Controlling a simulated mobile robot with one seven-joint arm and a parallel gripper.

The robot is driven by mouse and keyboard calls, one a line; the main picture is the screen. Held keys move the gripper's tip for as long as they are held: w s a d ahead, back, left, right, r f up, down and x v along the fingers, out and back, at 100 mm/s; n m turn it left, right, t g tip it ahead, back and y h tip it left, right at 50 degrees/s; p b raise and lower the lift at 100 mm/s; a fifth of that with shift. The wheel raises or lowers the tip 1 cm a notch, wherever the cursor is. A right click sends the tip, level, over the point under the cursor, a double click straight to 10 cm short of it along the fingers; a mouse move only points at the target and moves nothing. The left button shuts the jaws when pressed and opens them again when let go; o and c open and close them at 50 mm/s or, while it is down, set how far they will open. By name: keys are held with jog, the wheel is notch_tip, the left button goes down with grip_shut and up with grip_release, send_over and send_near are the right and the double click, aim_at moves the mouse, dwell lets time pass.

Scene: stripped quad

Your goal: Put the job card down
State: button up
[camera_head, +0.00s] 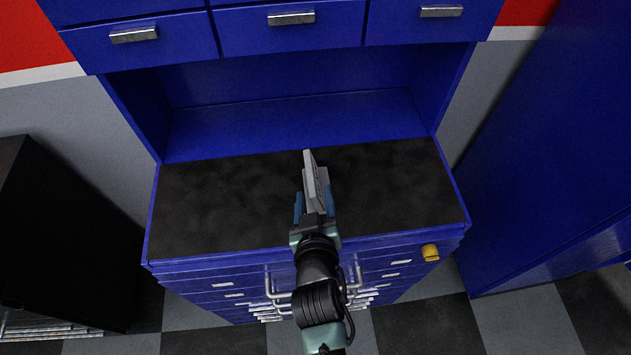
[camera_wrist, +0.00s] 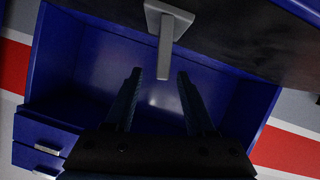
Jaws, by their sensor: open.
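The job card (camera_head: 310,172) shows as a light grey piece at the end of my gripper (camera_head: 315,198), over the middle of the black worktop (camera_head: 225,205). In the wrist view the grey piece (camera_wrist: 166,45) looks T-shaped, with a wide flat part and a narrow bar pointing towards the fingers. My gripper (camera_wrist: 160,74) is open there, its two dark fingers apart, with the bar's end near the gap between the tips. The fingers do not close on it. My gripper partly hides the piece in the head view, and whether it touches the worktop is unclear.
The worktop is otherwise bare on both sides. A blue back panel (camera_head: 290,125) and drawers (camera_head: 290,28) rise behind it. A yellow item (camera_head: 430,252) sits at the front right edge. A tall blue cabinet (camera_head: 550,150) stands right, a dark cabinet (camera_head: 60,230) left.

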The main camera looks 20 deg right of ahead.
aim_at(312, 176)
jog(key=shift+p+x, duration=0.75)
jog(key=shift+x, duration=3.3)
jog(key=shift+a, duration=0.15)
grip_shut()
